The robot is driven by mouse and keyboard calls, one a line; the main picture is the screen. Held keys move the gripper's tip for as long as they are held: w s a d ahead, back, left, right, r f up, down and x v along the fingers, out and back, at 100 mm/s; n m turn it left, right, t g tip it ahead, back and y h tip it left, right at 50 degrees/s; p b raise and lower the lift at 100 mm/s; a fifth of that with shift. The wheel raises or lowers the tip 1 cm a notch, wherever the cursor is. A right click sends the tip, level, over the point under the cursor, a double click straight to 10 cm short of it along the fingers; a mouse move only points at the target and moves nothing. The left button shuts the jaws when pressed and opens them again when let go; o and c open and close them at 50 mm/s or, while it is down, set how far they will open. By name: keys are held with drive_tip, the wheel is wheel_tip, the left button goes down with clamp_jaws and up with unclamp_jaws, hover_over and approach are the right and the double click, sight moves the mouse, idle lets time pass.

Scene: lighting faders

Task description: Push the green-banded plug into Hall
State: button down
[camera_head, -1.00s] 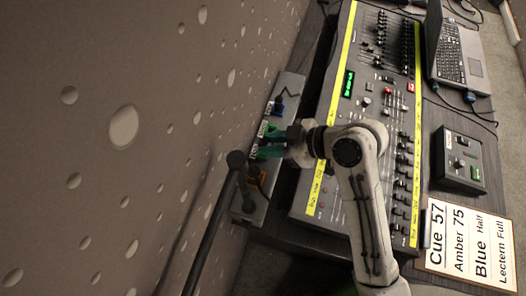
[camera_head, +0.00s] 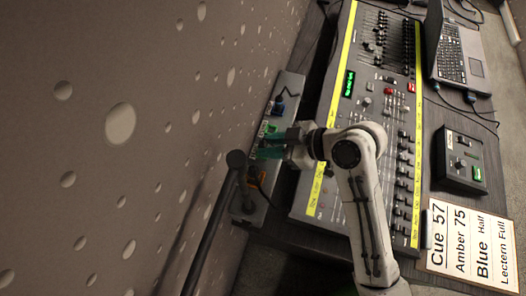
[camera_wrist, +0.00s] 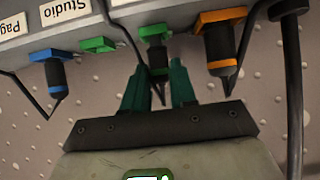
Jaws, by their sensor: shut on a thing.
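My gripper (camera_head: 273,146) is at the socket box (camera_head: 247,207) beside the perforated wall. In the wrist view its two teal fingers (camera_wrist: 158,88) are on either side of the green-banded plug (camera_wrist: 157,58), shut on it. The plug's black body lines up with a green socket piece (camera_wrist: 154,31) on the box edge. I cannot tell how deep it sits. A second green socket (camera_wrist: 98,44) to its left is empty. The label Hall cannot be read on the box; Studio (camera_wrist: 58,12) and part of Page can.
A blue plug (camera_wrist: 56,72) and an orange plug (camera_wrist: 219,42) stand in the box on either side, with cables trailing. A dark rod (camera_wrist: 292,80) is close at the right. The lighting desk (camera_head: 380,95) lies right of the box; a cue card (camera_head: 470,245) is at lower right.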

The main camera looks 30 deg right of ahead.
drive_tip(key=shift+f, duration=0.45)
idle(0.6)
idle(0.4)
drive_tip(key=c, duration=0.8)
unclamp_jaws()
drive_tip(key=shift+c, duration=0.6)
drive_tip(key=shift+c, duration=0.6)
